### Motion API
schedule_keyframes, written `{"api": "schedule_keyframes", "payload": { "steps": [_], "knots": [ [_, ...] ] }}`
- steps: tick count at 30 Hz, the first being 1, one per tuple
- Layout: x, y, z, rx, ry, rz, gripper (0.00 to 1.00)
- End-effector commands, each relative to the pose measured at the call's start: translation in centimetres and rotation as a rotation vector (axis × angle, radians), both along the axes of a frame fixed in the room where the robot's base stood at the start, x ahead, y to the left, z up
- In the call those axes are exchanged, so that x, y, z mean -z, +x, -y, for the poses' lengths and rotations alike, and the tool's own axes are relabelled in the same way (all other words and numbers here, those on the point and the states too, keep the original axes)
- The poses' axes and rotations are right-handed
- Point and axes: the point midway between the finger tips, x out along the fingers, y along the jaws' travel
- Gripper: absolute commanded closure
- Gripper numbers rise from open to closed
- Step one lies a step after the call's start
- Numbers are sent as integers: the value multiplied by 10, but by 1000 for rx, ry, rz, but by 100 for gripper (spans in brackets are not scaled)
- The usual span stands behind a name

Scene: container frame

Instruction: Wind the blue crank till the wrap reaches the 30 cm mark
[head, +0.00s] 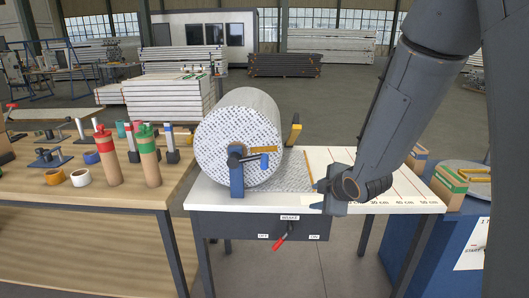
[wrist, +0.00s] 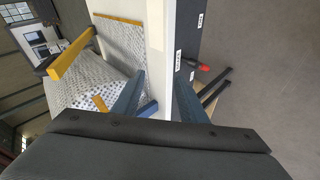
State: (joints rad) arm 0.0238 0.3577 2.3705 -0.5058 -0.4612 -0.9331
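A large roll of patterned white wrap (head: 240,135) lies across the white table (head: 420,207), and a sheet of wrap (head: 292,178) runs from it to an orange-edged end left of my gripper. My gripper (head: 318,193) is over the near table edge, apart from the roll. In the wrist view its two fingers (wrist: 158,100) are spread, with the white table strip between them.
A red brake lever (head: 281,243) sits on the table's front panel, between OFF and ON labels. A yellow support (head: 295,130) stands behind the roll.

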Motion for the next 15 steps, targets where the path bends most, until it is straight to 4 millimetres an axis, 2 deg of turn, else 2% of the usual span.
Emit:
{"api": "schedule_keyframes", "payload": {
  "steps": [3, 7, 10, 15],
  "knots": [
    [-31, 25, -37, -291, -96, 232, 61],
    [-58, 34, -73, -522, -170, 464, 61],
    [-73, 33, -91, -629, -203, 594, 61],
    [-84, 32, -105, -703, -226, 701, 61]
  ]
}}
